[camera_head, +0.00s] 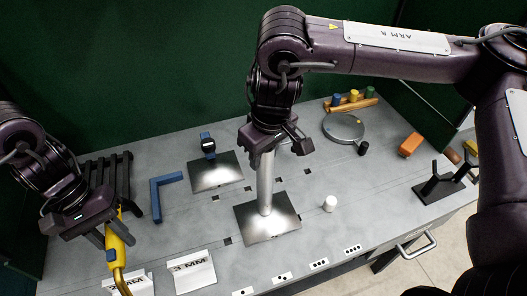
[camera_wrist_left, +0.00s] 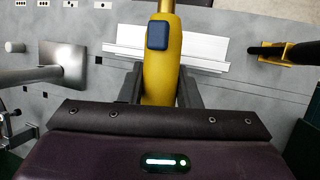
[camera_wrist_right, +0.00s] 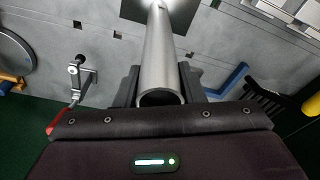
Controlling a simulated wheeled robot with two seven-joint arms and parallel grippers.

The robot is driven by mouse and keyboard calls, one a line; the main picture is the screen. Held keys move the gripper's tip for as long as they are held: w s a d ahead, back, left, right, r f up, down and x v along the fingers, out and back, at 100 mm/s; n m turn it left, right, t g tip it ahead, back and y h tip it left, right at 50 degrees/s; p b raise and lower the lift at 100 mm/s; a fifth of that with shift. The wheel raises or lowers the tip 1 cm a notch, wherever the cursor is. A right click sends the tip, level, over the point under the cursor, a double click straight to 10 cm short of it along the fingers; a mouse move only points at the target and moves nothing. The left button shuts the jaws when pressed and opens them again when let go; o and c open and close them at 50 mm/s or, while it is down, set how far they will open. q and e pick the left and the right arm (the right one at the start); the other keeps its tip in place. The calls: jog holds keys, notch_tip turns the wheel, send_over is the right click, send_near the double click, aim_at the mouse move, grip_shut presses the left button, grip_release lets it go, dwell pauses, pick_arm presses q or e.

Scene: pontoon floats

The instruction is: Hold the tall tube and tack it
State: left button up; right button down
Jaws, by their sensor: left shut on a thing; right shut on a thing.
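The tall tube (camera_head: 265,188) is a grey metal pipe standing upright on a square steel plate (camera_head: 267,230). My right gripper (camera_head: 268,150) is shut on the tube near its top. In the right wrist view the tube (camera_wrist_right: 159,55) runs between the fingers, its open end nearest me. My left gripper (camera_head: 112,226) is shut on a yellow torch (camera_head: 120,250) with a blue button, over the left front of the bench. The torch (camera_wrist_left: 158,75) also shows between the fingers in the left wrist view. Its tip is out of that view. The torch is apart from the tube.
A blue square (camera_head: 157,200), black rack (camera_head: 122,185) and white angled label pieces (camera_head: 193,272) are at left. A white cylinder (camera_head: 330,203), round disc (camera_head: 343,126) and black stand (camera_head: 437,188) are at right.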

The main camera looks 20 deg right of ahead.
jog(key=shift+f, duration=0.15)
dwell(0.6)
jog(key=c, duration=1.2)
grip_release()
jog(key=c, duration=0.7)
jog(key=shift+c, duration=0.2)
pick_arm(q)
jog(key=shift+d, duration=0.1)
